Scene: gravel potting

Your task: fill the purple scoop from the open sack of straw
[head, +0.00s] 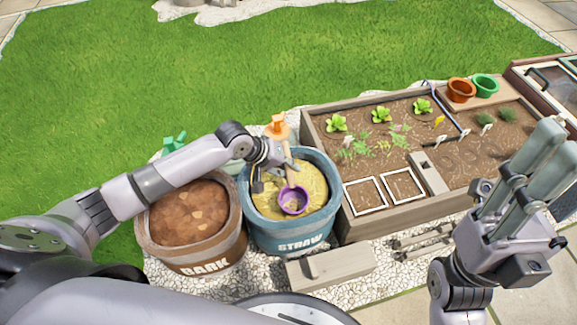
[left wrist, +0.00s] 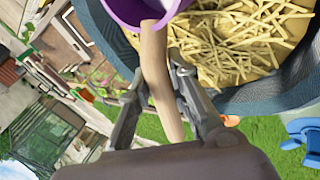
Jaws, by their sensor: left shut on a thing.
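The purple scoop (head: 283,207) has a wooden handle (left wrist: 156,75) that rises from its bowl. My left gripper (head: 277,158) is shut on this handle, with a finger on each side of it in the left wrist view (left wrist: 160,92). The scoop's bowl is within the rim of the open blue straw sack (head: 262,236), over or against the straw (head: 317,186). I cannot tell how deep it sits or whether straw is in it. In the left wrist view the purple bowl (left wrist: 128,12) is cut off at the top.
A brown bark sack (head: 205,255) stands left of the straw sack. The wooden planter (head: 385,222) with seedlings is to the right. Orange (head: 461,91) and green (head: 486,86) pots stand at its back. A wooden block (head: 335,266) lies in front; open grass is behind.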

